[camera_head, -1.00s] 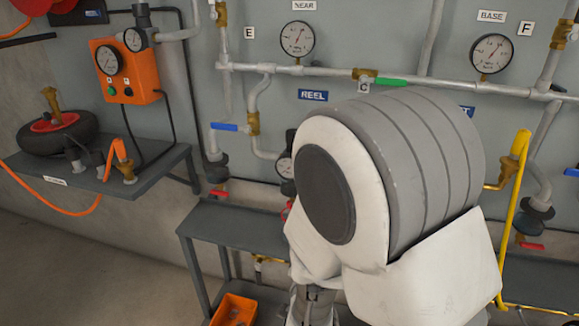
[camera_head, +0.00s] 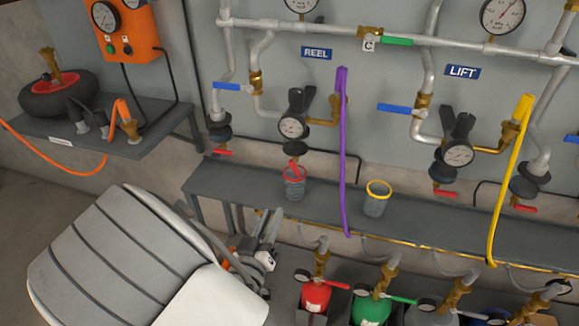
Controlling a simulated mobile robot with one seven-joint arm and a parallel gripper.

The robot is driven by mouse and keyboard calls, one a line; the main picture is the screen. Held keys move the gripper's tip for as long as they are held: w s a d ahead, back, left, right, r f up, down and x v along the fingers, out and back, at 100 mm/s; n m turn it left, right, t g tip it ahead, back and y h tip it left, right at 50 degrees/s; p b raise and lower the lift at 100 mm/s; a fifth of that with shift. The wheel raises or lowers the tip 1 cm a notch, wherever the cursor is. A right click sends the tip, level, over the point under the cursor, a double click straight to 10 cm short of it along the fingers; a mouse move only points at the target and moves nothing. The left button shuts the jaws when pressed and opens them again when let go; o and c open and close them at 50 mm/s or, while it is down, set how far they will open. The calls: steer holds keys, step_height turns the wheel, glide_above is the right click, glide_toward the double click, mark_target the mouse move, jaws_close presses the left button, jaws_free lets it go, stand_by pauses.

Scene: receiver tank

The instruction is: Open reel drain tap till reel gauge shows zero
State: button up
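The reel gauge (camera_head: 291,127) is a small white dial under the blue REEL sign (camera_head: 317,54); its needle is too small to read. Below it is a dark bowl (camera_head: 296,147). A red lever (camera_head: 295,164), seemingly the reel drain tap, shows under the bowl. It overlaps a grey can with a red rim (camera_head: 294,187) on the shelf, so I cannot tell lever from rim exactly or whether the tap is open. My gripper (camera_head: 268,236) is low, left of and below the can, apart from it. It is partly hidden by my arm, and its opening is unclear.
A purple hose (camera_head: 343,150) hangs right of the reel gauge. A yellow-rimmed can (camera_head: 376,199) stands on the grey shelf (camera_head: 245,190). The LIFT gauge (camera_head: 458,154) and yellow hose (camera_head: 508,185) are further right. Red (camera_head: 316,296) and green (camera_head: 370,309) cylinders stand below.

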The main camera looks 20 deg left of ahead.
mark_target(291, 166)
steer(key=shift+n, duration=0.4)
steer(key=w+b, duration=0.1)
steer(key=w, duration=0.4)
steer(key=w+a+b, duration=0.1)
steer(key=w+b, duration=0.1)
steer(key=w, duration=0.4)
steer(key=w+b, duration=0.1)
steer(key=w, duration=0.4)
steer(key=shift+w+a, duration=0.25)
steer(key=shift+w, duration=0.1)
jaws_close()
